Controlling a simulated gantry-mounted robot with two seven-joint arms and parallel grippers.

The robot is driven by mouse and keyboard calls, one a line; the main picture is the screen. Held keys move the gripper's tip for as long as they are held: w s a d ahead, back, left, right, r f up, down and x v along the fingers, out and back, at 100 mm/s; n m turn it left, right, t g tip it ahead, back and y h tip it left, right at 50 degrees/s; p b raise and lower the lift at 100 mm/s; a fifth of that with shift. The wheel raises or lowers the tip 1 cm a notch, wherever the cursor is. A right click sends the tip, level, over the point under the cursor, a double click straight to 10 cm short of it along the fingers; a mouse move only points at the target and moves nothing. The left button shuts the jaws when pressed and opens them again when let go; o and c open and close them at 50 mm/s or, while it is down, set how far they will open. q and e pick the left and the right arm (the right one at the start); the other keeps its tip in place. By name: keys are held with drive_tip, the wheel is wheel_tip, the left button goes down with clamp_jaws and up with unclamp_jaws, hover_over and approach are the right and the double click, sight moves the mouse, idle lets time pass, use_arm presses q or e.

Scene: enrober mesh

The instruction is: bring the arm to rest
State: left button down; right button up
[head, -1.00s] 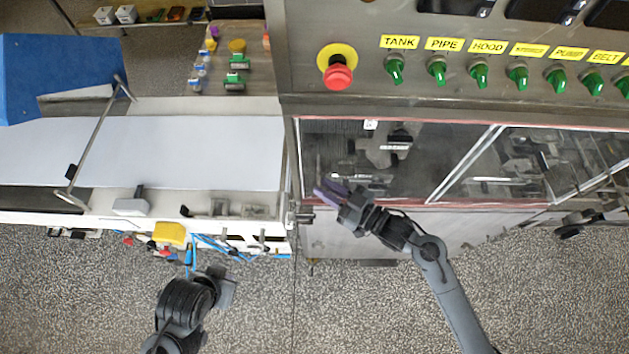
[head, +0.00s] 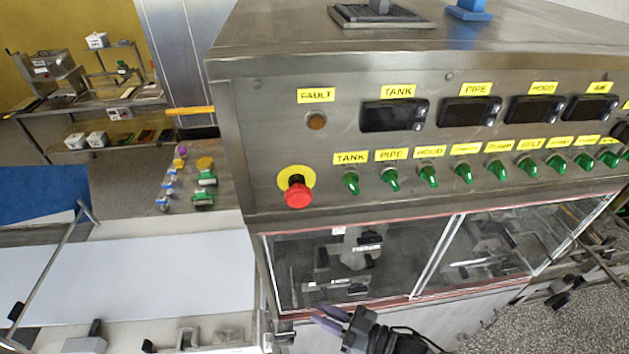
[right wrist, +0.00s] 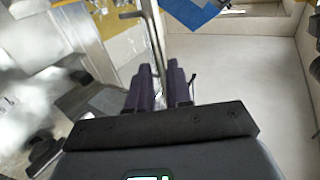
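My right gripper (head: 329,318) shows at the bottom of the head view, in front of the lower edge of the machine's clear hood. Its two purple fingers stand a little apart with nothing visible between them. In the right wrist view the fingers (right wrist: 160,88) point away from the camera, with a narrow gap between them and a metal bar beyond. My left gripper is outside the head view now.
The enrober cabinet (head: 420,85) carries a red stop button (head: 298,192), green switches and dark displays. The clear hood window (head: 360,265) is below them. A white belt (head: 130,280) lies to the left. A shelf rack (head: 95,95) stands farther back.

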drive_tip(key=s+a+r+m+t+h+p, duration=0.1)
drive_tip(key=s+r+m+t+h+p, duration=0.1)
drive_tip(key=s+m+p, duration=0.45)
drive_tip(key=s+d+m+g+h+p, duration=0.1)
drive_tip(key=s+d+m+g+h, duration=0.1)
drive_tip(key=s+d+h, duration=0.4)
drive_tip(key=s+d+m+g+h, duration=0.1)
drive_tip(key=s+d+g+h, duration=0.4)
drive_tip(key=d, duration=0.7)
drive_tip(key=shift+s+r+m+h+p, duration=0.2)
drive_tip(key=shift+s+m+h+p, duration=0.15)
drive_tip(key=shift+s+h, duration=0.8)
drive_tip(key=shift+w+d, duration=0.1)
